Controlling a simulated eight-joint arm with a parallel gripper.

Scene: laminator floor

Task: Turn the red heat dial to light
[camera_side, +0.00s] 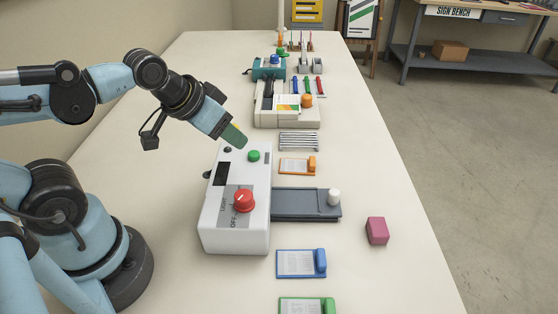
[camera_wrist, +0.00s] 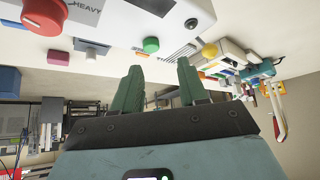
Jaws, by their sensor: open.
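The red heat dial (camera_side: 244,200) is on the front part of the white laminator (camera_side: 236,236), beside a grey label panel with "OFF" printed near it. Its white pointer mark is too small to read surely. The dial also shows at the upper left of the wrist view (camera_wrist: 45,14), near the word "HEAVY". A green button (camera_side: 254,156) is on the far part of the laminator. My gripper (camera_side: 240,142) is above the laminator's far end, near the green button and away from the dial. In the wrist view its two green fingers (camera_wrist: 157,82) are apart with nothing between them.
A grey slide tray with a white knob (camera_side: 334,197) extends right of the laminator. Clipboards with orange (camera_side: 298,166), blue (camera_side: 300,263) and green (camera_side: 305,305) clips lie nearby. A pink block (camera_side: 377,231) stands at right. Another machine (camera_side: 290,118) stands beyond. The table's right front is clear.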

